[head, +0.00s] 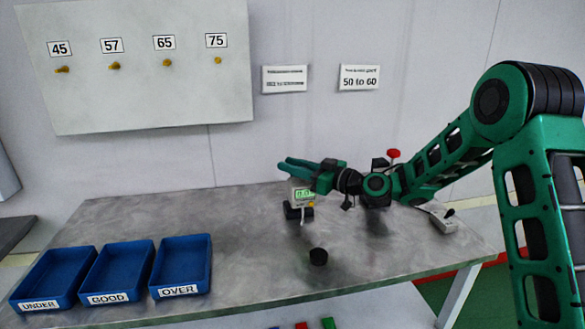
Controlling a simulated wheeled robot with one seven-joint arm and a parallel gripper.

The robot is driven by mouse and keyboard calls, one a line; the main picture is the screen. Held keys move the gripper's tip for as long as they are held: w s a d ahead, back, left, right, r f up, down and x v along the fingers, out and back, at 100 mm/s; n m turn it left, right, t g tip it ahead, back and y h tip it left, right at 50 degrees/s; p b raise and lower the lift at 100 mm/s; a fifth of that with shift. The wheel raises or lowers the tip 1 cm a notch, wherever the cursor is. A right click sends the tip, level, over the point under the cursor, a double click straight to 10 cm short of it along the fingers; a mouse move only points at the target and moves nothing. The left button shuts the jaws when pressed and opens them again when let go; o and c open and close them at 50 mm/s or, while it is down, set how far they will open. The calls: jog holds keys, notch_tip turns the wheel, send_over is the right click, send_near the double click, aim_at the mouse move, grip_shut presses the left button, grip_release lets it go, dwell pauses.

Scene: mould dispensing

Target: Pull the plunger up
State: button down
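A small gauge (302,194) with a lit green display stands on the table, with a dark base and a thin pale stem below the display. A small yellow part shows at its lower right. My green gripper (284,163) is above the gauge's display, its fingers pointing left. The two fingers lie close together in this view, and I cannot tell whether they are parted. No object shows between them. The plunger cannot be made out; the gripper covers the top of the gauge. A red knob (393,153) shows behind my arm, and what it belongs to is mostly hidden.
Blue trays marked UNDER (40,304), GOOD (108,298) and OVER (180,291) stand at left. A pale device (442,220) lies at right.

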jog(key=shift+d+r, duration=0.1)
jog(key=shift+r, duration=1.65)
jog(key=c, duration=1.5)
grip_release()
jog(key=shift+c, duration=0.2)
jog(key=v, duration=1)
jog(key=shift+d, duration=0.35)
